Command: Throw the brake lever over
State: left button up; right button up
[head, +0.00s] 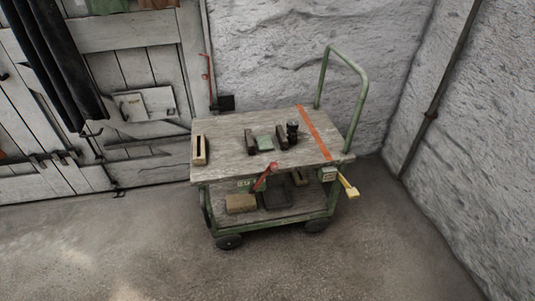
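A green-framed cart with a worn wooden top (225,130) stands by the back wall. A lever with a red knob (265,177) slants up to the right from a label plate on the cart's near side. A second lever, with a yellow handle (347,186), sticks out at the cart's right end, beside a small box with a label (327,174). I cannot tell from the picture which one is the brake lever. Neither of my grippers is in view.
Several small blocks and dark objects (292,132) sit on the cart top, with an orange stripe (314,132) to their right. The lower shelf holds a tan block (241,203) and a dark tray (277,197). A green push handle (361,105) rises at right. Front floor (290,270) is clear.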

aim_at(273, 166)
jog(key=i+l+u, duration=0.2)
jog(key=i, duration=1.1)
